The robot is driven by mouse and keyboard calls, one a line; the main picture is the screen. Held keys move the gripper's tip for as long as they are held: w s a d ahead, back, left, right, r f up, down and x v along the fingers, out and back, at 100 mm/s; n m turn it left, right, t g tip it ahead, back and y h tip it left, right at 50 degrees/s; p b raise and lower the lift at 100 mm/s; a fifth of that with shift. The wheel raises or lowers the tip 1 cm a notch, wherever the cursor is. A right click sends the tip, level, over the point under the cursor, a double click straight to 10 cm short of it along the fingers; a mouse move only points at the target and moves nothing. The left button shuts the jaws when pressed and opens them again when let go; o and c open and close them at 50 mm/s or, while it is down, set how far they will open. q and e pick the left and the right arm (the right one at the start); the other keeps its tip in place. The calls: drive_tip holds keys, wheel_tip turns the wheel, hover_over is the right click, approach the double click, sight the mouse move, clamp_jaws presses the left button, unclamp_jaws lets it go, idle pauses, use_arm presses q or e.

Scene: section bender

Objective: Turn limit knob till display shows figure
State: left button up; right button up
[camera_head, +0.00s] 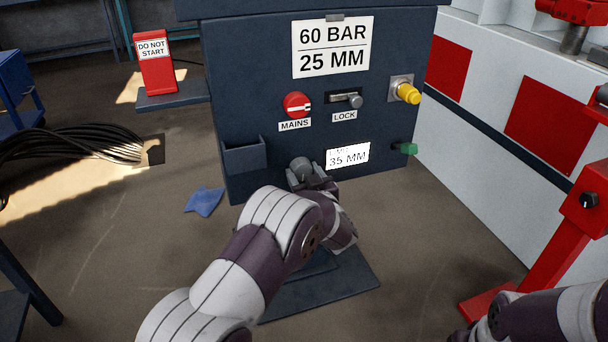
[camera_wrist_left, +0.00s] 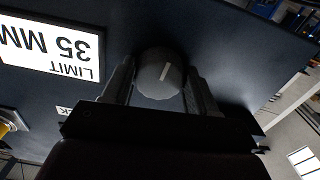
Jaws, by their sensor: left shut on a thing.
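The limit knob (camera_wrist_left: 160,75) is a round dark grey dial with a light pointer line, on the front of the dark blue cabinet. My left gripper (camera_wrist_left: 160,88) is shut on it, with one finger on each side. In the head view the knob (camera_head: 302,167) shows low on the panel, just above my left gripper (camera_head: 308,180). The display (camera_head: 348,156) to its right reads 35 MM. In the left wrist view the display (camera_wrist_left: 55,48) appears upside down and reads LIMIT 35 MM. A sign (camera_head: 332,48) above reads 60 BAR, 25 MM. My right gripper is not in view.
The panel also has a red mains switch (camera_head: 297,105), a lock lever (camera_head: 346,99), a yellow knob (camera_head: 408,93) and a green button (camera_head: 405,149). An empty-looking bin (camera_head: 244,155) sticks out left of the knob. A red DO NOT START stand (camera_head: 155,62) is at the left.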

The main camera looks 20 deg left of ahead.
use_arm(q)
drive_tip(key=shift+n+b, duration=0.3)
drive_tip(key=shift+n, duration=2.2)
drive_tip(key=shift+d, duration=0.1)
drive_tip(key=o, duration=1)
drive_tip(key=shift+o, duration=0.2)
drive_tip(key=p+v, duration=0.4)
drive_tip(key=v, duration=0.8)
drive_tip(key=shift+s+d, duration=0.2)
drive_tip(key=shift+s, duration=0.05)
